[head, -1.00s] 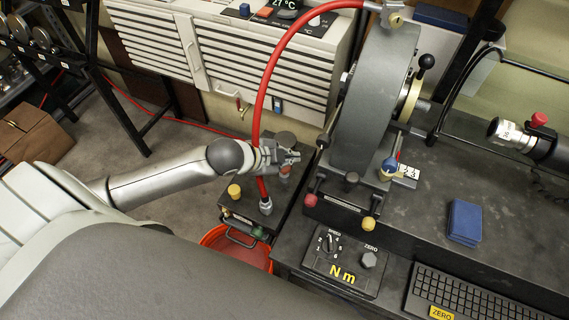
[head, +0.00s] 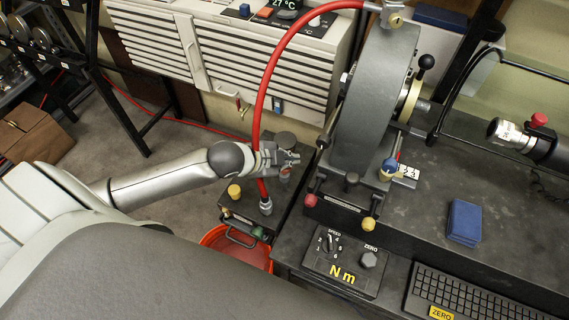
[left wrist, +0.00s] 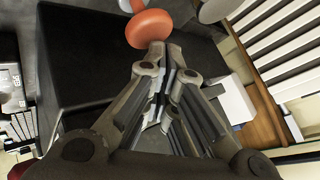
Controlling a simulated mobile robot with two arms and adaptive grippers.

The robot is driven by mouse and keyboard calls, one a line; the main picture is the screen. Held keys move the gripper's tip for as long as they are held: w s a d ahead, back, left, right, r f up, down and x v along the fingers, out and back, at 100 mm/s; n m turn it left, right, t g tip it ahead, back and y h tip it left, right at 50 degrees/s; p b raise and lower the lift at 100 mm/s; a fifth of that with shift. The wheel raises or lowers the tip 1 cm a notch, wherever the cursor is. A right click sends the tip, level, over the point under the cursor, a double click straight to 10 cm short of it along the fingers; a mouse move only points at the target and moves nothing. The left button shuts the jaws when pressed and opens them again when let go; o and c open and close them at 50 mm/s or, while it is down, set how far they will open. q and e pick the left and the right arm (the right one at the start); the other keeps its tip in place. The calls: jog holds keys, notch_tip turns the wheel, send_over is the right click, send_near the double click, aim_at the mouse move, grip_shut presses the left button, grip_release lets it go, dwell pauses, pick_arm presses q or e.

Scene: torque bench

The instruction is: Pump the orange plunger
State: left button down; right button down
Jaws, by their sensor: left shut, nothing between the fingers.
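The orange plunger has a round orange cap (left wrist: 150,28), which shows at the top of the left wrist view, just beyond my fingertips. In the head view only a small part of the plunger (head: 285,172) shows under my left gripper (head: 294,158). That gripper is shut and empty. In the left wrist view its fingertips (left wrist: 164,50) are together beside the near edge of the cap. I cannot tell whether they touch it. My right gripper is in neither view.
The plunger's dark pump unit has a yellow knob (head: 234,191) and a red hose (head: 262,110) that arches over my gripper. An orange-red bucket (head: 252,259) is below. The dark bench with a grey wheel (head: 366,100) stands close to the right.

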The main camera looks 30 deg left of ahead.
pick_arm(q)
jog(key=shift+f, duration=0.25)
dwell(0.4)
jog(key=shift+s+f+b, duration=0.1)
jog(key=shift+f+b, duration=0.55)
jog(key=shift+f, duration=0.45)
dwell(0.8)
jog(key=shift+r+p, duration=1.7)
jog(key=shift+p, duration=0.35)
notch_tip(320, 180, up, 5)
jog(key=p, duration=0.5)
jog(key=shift+r+p, duration=0.1)
jog(key=shift+p, duration=0.2)
